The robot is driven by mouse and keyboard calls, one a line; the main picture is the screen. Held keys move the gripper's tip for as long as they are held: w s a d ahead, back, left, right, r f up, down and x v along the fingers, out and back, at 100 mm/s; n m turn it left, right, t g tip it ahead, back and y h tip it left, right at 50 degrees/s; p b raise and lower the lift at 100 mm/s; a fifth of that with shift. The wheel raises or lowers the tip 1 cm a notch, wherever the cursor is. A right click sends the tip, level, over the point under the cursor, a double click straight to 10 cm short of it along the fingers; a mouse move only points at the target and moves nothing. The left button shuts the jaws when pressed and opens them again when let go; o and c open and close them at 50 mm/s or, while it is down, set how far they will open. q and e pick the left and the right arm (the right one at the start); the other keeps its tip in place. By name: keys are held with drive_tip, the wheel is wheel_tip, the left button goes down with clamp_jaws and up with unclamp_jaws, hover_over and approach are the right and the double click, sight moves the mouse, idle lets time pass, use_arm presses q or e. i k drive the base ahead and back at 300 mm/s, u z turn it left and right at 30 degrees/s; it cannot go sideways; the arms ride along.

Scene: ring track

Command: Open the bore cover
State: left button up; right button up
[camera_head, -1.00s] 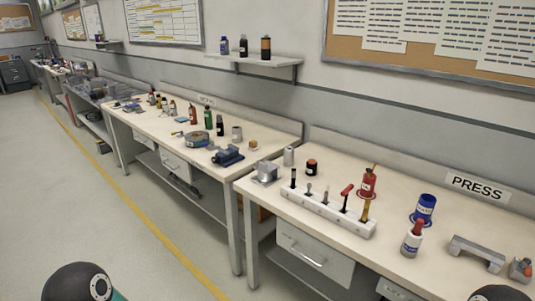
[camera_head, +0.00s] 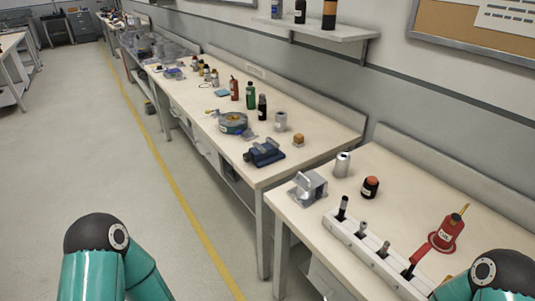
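I cannot tell for certain which thing is the bore cover. A grey metal block with a lighter plate (camera_head: 308,187) stands at the left end of the near bench. A round metal device with a teal side and a yellow mark (camera_head: 233,122) sits on the bench behind. Their small details are too small to read. Neither gripper shows; only teal parts of my arms with dark joints appear at the bottom left and bottom right.
The near bench (camera_head: 375,150) also holds a silver cylinder (camera_head: 342,163), a black jar with an orange top (camera_head: 370,187), a white tool rack (camera_head: 362,247) and a red oil can (camera_head: 446,233). A blue vise (camera_head: 264,152) sits on the bench behind. The floor at left is clear.

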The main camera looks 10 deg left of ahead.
sight(310, 176)
drive_tip(key=u, duration=0.2)
drive_tip(key=i, duration=0.65)
drive_tip(key=u, duration=0.3)
drive_tip(key=k, duration=0.9)
drive_tip(key=u, duration=0.2)
drive_tip(key=i, duration=0.85)
drive_tip(key=z, duration=0.05)
